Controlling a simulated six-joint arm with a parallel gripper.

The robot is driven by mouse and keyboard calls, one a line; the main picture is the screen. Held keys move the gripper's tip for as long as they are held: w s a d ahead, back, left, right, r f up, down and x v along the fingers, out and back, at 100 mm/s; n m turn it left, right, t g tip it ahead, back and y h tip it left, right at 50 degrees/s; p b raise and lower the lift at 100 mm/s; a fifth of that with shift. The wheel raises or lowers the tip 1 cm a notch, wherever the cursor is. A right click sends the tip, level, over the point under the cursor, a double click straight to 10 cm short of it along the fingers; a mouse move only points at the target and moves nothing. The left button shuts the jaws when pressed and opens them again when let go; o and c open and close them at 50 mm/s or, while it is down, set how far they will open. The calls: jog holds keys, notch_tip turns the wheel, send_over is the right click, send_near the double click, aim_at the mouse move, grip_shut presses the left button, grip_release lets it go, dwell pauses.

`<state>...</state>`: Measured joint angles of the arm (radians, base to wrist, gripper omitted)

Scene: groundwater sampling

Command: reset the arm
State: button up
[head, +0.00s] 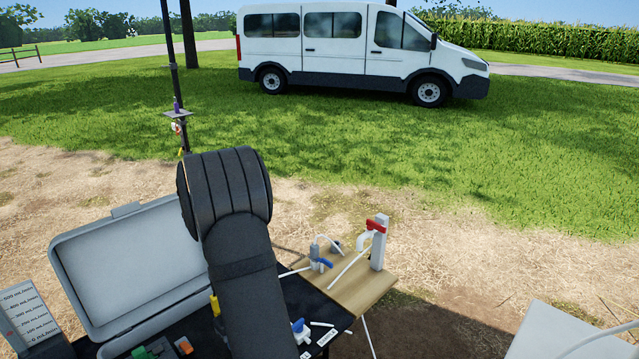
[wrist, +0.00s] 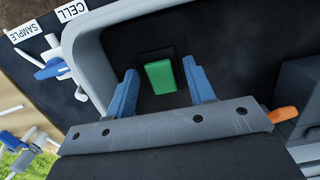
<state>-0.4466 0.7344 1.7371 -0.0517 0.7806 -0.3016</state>
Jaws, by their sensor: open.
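My gripper (wrist: 162,92) shows in the wrist view with its two blue fingers spread apart and nothing between them. It points down into an open grey case (wrist: 84,38) with a dark lining. A green block (wrist: 160,77) sits in the case, beyond and between the fingertips; I cannot tell its exact distance from them. In the head view my black arm covers the middle of the table, and my fingers are hidden behind it. The case's raised lid (head: 130,262) and the green block (head: 150,350) show to the left of the arm.
A wooden board (head: 362,290) carries a red-handled tap (head: 377,224) and a blue-handled valve (head: 320,264). Labels reading SAMPLE (wrist: 22,31) and CELL (wrist: 71,10) lie beside a blue-and-white valve (wrist: 52,67). A flow-scale panel (head: 27,318) stands left. A white van (head: 350,50) is parked far behind.

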jog(key=shift+s+d+t+y, duration=0.15)
jog(key=shift+t+y, duration=0.25)
notch_tip(320, 180, up, 16)
jog(key=m, duration=0.2)
jog(key=shift+r, duration=0.1)
dwell(0.6)
notch_tip(320, 180, down, 15)
jog(key=shift+n, duration=1)
jog(key=shift+r, duration=0.1)
